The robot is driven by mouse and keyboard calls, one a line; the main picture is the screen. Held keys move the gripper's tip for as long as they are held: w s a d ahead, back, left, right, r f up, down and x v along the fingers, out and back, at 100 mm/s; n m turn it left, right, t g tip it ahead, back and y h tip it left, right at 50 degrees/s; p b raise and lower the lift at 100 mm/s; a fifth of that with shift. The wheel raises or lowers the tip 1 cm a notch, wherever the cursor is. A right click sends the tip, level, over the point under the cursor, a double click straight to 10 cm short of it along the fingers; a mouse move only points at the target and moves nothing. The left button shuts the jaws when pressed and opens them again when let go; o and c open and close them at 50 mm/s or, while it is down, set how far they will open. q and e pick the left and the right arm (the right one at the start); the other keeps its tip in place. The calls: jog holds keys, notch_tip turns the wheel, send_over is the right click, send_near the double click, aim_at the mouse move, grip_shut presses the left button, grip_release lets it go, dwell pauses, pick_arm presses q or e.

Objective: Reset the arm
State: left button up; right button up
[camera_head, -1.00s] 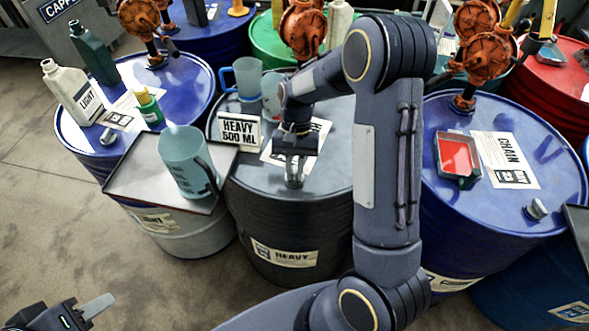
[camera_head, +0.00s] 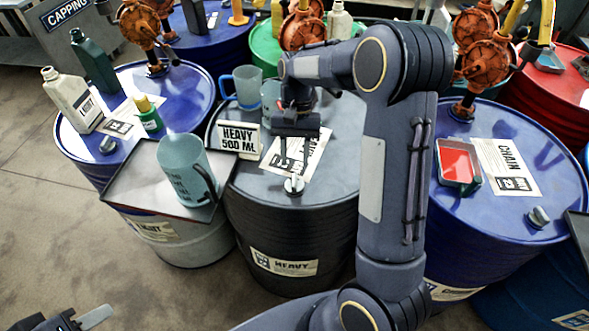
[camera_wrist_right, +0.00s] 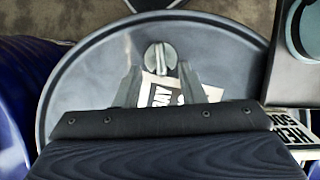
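My right gripper (camera_head: 295,165) hangs above the dark heavy drum (camera_head: 285,228), its fingers apart and empty. A small metal cap (camera_head: 294,186) sits on the drum top just below and in front of the fingertips. In the right wrist view the cap (camera_wrist_right: 160,57) shows beyond the two spread fingers (camera_wrist_right: 160,80), on the drum's top (camera_wrist_right: 85,95). My left gripper (camera_head: 88,320) is at the bottom left corner, over the floor. Only one of its fingers shows clearly, so its opening is unclear.
A grey-blue jug (camera_head: 187,170) stands on a tray (camera_head: 130,185) left of the heavy drum. Behind stand a HEAVY 500 ML sign (camera_head: 239,138) and another jug (camera_head: 243,82). Blue drums (camera_head: 190,85) flank it, with bottles and orange pumps. Floor at left is clear.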

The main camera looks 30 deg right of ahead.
jog(key=shift+w+d+r, duration=0.15)
jog(key=shift+w+r, duration=0.05)
jog(key=shift+r, duration=0.4)
jog(key=s+a+r+n+t+y, duration=0.25)
jog(key=s+r+t, duration=0.25)
jog(key=s+r, duration=0.5)
jog(key=s+a+f+n+t, duration=0.1)
jog(key=s+t, duration=0.1)
jog(key=s, duration=0.3)
jog(key=s+a+f+n+t+h, duration=0.1)
jog(key=s+a+f+t, duration=0.1)
jog(key=s, duration=0.4)
jog(key=shift+n, duration=0.25)
